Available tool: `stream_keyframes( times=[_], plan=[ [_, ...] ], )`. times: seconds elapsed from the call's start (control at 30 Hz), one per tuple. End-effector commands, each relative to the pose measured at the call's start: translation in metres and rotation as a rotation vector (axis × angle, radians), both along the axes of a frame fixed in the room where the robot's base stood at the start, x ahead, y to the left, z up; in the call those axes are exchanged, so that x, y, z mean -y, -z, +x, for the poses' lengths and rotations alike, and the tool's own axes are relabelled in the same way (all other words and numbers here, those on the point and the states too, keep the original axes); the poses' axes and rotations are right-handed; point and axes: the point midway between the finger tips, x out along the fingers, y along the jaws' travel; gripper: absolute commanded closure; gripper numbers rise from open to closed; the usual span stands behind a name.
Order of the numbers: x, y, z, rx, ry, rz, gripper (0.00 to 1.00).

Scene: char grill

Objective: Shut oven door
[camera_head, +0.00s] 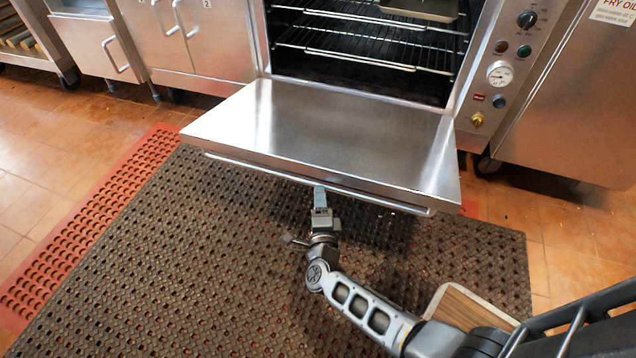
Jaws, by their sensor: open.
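The oven door (320,135) is a wide steel panel, folded down and lying about level in front of the open oven (365,45). A long bar handle (275,174) runs along its front edge. My gripper (320,190) is open at the front edge of the door, near the middle of the bar. Its fingertips are at or just under the bar; I cannot tell whether they touch it. The finger gap is too small to see clearly.
Wire racks (380,40) and a tray (420,8) are inside the oven. A control panel (503,75) stands right of the opening. Steel cabinets (190,40) stand at left. A dark perforated mat (180,260) covers the floor before the oven. A wooden board (465,305) shows at lower right.

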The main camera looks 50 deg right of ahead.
Motion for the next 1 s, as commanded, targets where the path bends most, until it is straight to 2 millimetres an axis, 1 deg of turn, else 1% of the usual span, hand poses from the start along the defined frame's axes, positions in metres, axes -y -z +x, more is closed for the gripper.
stream_keyframes(
  times=[0.3,0.5,0.63,0.87,0.9,1.0],
  plan=[
    [0.034,0.002,0.03,0.001,0.002,-0.002,0.52],
    [0.05,0.002,0.046,0.001,0.0,-0.001,0.52],
    [0.054,0.002,0.05,-0.001,0.0,-0.001,0.52],
    [0.055,0.001,0.05,-0.001,0.0,-0.001,0.52],
    [0.055,0.001,0.05,-0.001,0.0,-0.001,0.52],
    [0.055,0.001,0.05,-0.001,0.0,-0.001,0.62]
  ],
)
